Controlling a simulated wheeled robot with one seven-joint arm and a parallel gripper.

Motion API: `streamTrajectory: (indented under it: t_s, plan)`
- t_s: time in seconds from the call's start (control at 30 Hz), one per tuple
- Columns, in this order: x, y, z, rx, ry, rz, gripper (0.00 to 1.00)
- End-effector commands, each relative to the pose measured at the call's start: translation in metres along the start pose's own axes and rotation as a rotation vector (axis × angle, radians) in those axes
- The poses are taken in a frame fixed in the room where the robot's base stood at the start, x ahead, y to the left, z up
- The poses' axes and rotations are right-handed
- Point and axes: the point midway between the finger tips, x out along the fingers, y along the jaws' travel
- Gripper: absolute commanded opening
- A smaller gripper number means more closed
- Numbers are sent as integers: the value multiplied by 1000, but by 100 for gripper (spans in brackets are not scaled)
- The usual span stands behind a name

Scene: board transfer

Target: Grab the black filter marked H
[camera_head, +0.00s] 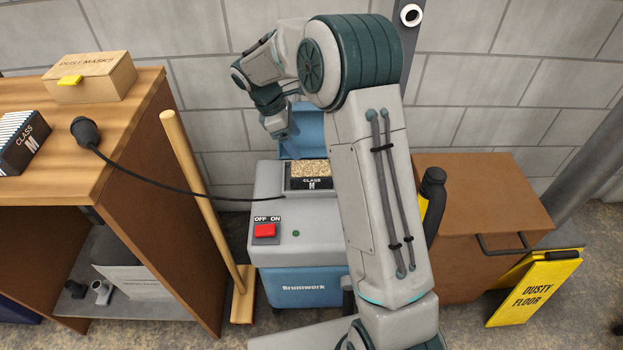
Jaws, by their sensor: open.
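A black filter (25,143) with white pleats lies on the wooden bench at the far left. Its label reads CLASS with a large letter that looks like M. A second black-framed filter (308,178) with dusty tan pleats sits in the open top of the grey and blue vacuum (306,245), and its label also looks like CLASS M. I cannot clearly read an H on either. My gripper (280,130) is above the vacuum, in front of its raised blue lid (304,140), apart from both filters. It is open; its fingers are small and hard to make out.
A black plug (85,131) rests on the bench (120,110), its cord running to the vacuum. A dust-mask box (92,78) stands behind. A wooden-handled broom (200,190) leans between bench and vacuum. A brown cabinet (480,190) and yellow floor sign (535,288) are at right.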

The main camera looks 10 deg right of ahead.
Motion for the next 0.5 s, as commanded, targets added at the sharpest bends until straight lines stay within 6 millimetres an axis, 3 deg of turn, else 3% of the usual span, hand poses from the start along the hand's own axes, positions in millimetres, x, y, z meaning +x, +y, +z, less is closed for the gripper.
streamTrajectory:
  t_s: [0.2, 0.5]
  plan:
    - [48, -1, 0, 1, -1, -3, 73]
    - [73, -1, 0, 3, 0, -1, 73]
